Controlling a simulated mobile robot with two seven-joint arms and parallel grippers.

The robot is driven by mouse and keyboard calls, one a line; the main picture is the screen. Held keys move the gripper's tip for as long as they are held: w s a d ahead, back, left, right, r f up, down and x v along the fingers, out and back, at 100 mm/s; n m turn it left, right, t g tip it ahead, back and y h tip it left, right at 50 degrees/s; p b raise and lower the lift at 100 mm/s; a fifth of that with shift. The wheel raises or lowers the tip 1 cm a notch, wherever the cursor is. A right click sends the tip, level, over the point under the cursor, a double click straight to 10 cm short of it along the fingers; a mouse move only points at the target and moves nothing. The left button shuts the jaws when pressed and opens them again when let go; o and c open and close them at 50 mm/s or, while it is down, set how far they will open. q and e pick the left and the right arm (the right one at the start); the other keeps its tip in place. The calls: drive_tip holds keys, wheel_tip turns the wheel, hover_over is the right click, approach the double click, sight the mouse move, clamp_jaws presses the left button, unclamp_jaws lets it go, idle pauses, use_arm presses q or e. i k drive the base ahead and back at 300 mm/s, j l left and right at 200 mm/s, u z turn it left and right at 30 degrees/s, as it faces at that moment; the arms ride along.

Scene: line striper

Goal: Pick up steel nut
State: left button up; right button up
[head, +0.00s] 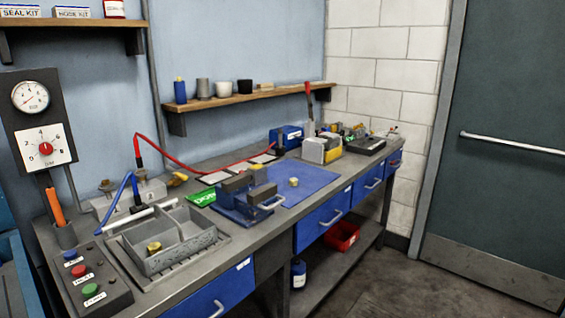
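Neither of my grippers is in view. I cannot clearly make out a steel nut. A small pale, roundish piece (293,182) sits on the blue mat (318,178), right of the blue vise (240,205); it is too small to tell whether it is a nut. A brass-coloured round fitting (154,247) lies in a compartment of the grey divided tray (178,262) at the front left of the bench.
The grey workbench (262,236) runs along the wall. A control box with buttons (88,283) stands left of the tray, a green packet (201,197) behind the vise's left side. A yellow-grey device (322,148) stands beyond the mat. The mat's right part is clear.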

sight(293, 181)
drive_tip(key=i+l+u, duration=0.1)
drive_tip(key=i+l, duration=0.45)
drive_tip(key=l, duration=0.2)
drive_tip(key=i+l+u, duration=0.15)
drive_tip(key=l, duration=0.25)
drive_tip(key=i+l, duration=0.35)
drive_tip(key=i+l+u, duration=0.15)
drive_tip(key=l, duration=0.3)
drive_tip(key=i, duration=0.1)
